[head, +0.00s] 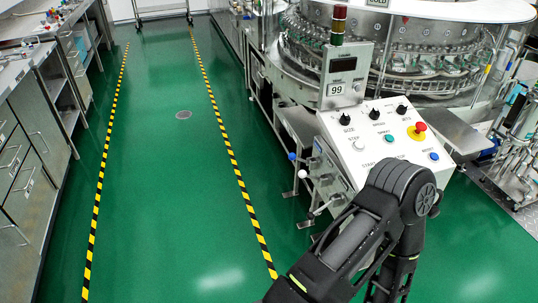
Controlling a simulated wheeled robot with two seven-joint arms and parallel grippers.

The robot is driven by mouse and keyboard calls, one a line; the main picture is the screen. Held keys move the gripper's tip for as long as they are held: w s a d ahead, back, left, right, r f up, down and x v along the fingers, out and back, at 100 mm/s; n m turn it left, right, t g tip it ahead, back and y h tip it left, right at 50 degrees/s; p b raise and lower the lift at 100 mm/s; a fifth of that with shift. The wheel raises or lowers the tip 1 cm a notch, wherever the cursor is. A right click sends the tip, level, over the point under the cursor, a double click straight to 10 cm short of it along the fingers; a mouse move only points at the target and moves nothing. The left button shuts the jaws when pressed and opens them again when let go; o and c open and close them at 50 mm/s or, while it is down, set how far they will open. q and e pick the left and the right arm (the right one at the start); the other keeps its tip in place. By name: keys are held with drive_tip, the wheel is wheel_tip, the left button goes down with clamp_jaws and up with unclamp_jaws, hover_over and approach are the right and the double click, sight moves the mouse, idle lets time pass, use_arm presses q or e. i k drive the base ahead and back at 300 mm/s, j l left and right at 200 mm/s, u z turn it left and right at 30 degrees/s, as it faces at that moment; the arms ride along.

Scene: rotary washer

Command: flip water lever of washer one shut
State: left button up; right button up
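The washer (400,50) is a large round metal machine with a ring of holders at the upper right. Its white control panel (385,140) carries black knobs, a red emergency button on yellow, and green and blue buttons. Small levers stick out from the panel's left side: a blue-tipped lever (292,156), a white-tipped lever (303,173) and a lower white-tipped one (318,211). Which one is the water lever, and whether it is open or shut, I cannot tell. One black arm of mine bends in front of the panel. Neither gripper shows.
A display post marked 99 (345,75) with a signal light (338,25) rises behind the panel. Steel benches (35,140) line the left. The green floor between the yellow-black stripes is clear, with a round drain (183,115). A wheeled rack (160,10) stands at the back.

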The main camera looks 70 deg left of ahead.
sight(291, 156)
drive_tip(key=u, duration=2.1)
